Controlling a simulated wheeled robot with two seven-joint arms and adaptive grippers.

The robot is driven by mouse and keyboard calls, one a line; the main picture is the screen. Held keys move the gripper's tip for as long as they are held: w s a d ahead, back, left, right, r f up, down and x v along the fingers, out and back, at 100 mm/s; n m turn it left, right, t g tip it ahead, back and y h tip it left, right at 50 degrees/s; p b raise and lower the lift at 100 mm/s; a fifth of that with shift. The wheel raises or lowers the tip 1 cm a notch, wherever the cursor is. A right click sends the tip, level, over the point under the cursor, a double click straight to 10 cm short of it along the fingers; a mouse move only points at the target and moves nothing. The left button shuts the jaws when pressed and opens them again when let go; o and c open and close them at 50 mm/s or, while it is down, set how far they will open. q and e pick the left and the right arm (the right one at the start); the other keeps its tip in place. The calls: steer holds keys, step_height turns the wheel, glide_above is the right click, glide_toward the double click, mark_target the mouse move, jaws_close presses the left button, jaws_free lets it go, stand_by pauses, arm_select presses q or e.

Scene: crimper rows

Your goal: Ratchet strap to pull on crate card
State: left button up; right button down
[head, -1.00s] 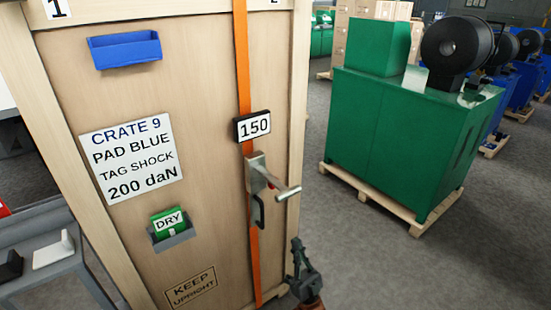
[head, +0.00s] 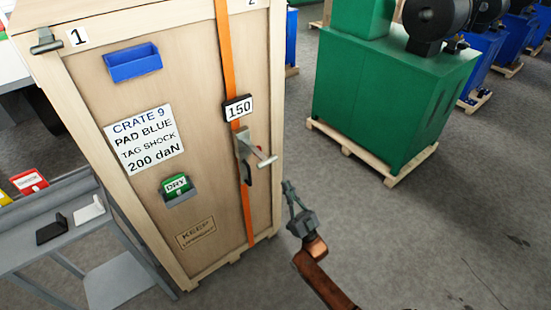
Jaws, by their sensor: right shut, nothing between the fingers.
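The wooden crate (head: 110,90) stands upright in the head view. Its white card (head: 144,140) reads CRATE 9, PAD BLUE, TAG SHOCK, 200 daN. An orange strap (head: 228,60) runs down its front. On the strap sit a black-framed display (head: 238,109) reading 150 and a metal ratchet with a lever handle (head: 262,158) that sticks out to the right. My right gripper (head: 287,187) is shut and empty, a little below and right of the lever, apart from it. My left gripper is not in view.
A blue tray (head: 133,65) and a grey holder with a green DRY tag (head: 178,187) are on the crate front. A grey cart (head: 60,225) at left holds black and white pads and a red SHOCK tag (head: 30,181). A green machine (head: 385,105) on a pallet stands right. Floor between is clear.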

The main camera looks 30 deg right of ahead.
steer(key=shift+s+r+p, duration=0.25)
steer(key=shift+p, duration=0.15)
steer(key=p+x, duration=0.2)
steer(key=x, duration=0.8)
steer(key=f, duration=0.1)
steer(key=w+f, duration=0.2)
steer(key=shift+a+f, duration=0.2)
steer(key=shift+f, duration=0.2)
steer(key=shift+b, duration=0.3)
